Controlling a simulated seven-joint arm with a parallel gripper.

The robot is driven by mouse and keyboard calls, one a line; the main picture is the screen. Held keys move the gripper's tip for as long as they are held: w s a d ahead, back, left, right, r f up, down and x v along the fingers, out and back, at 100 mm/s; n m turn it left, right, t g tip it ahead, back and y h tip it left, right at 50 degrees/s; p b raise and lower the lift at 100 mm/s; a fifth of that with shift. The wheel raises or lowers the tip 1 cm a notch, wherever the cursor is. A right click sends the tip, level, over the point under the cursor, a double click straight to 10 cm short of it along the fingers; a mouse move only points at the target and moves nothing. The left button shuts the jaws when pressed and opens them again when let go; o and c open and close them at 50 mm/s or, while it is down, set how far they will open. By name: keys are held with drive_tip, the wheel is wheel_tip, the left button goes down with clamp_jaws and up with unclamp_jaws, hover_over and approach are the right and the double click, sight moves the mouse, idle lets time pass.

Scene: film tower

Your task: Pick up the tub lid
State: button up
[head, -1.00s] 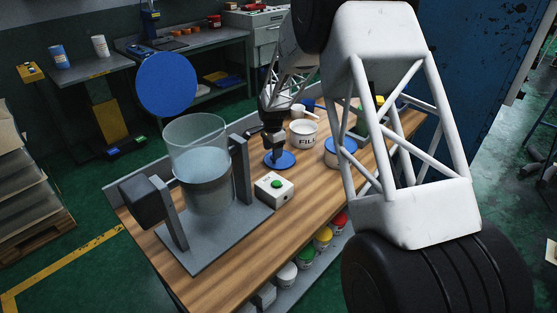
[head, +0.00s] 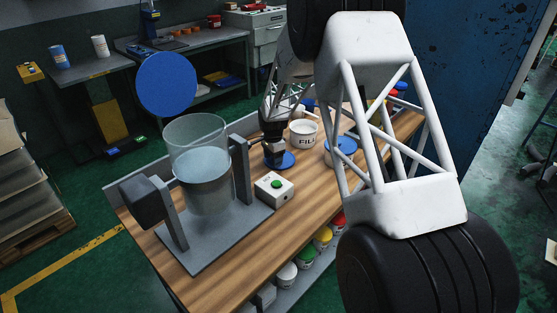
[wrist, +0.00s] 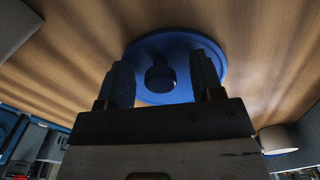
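The tub lid is a flat blue disc with a dark blue round knob. It lies on the wooden bench in the head view (head: 289,160), left of an open white tub marked "FILL" (head: 303,134). In the wrist view the lid (wrist: 150,50) is ahead of my gripper (wrist: 163,76). My gripper is open, with one finger on each side of the knob (wrist: 160,78) and gaps between. In the head view my gripper (head: 275,158) is low over the lid and hides part of it. I cannot tell whether the fingertips touch the lid.
A white box with a green button (head: 274,188) stands close in front of the lid. Left of it is a clear vessel (head: 199,160) on a grey stand (head: 200,243). A blue-topped tub (head: 341,146) is to the right. Several coloured tubs (head: 322,236) sit on a shelf below the bench.

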drive_tip(key=c, duration=0.9)
drive_tip(key=shift+r, duration=0.1)
drive_tip(key=shift+c, duration=0.2)
drive_tip(key=shift+r, duration=4.9)
drive_tip(key=w+d+r, duration=0.5)
drive_tip(key=w+d, duration=0.6)
drive_tip(key=w, duration=0.1)
drive_tip(key=shift+w, duration=0.4)
drive_tip(key=shift+r, duration=0.1)
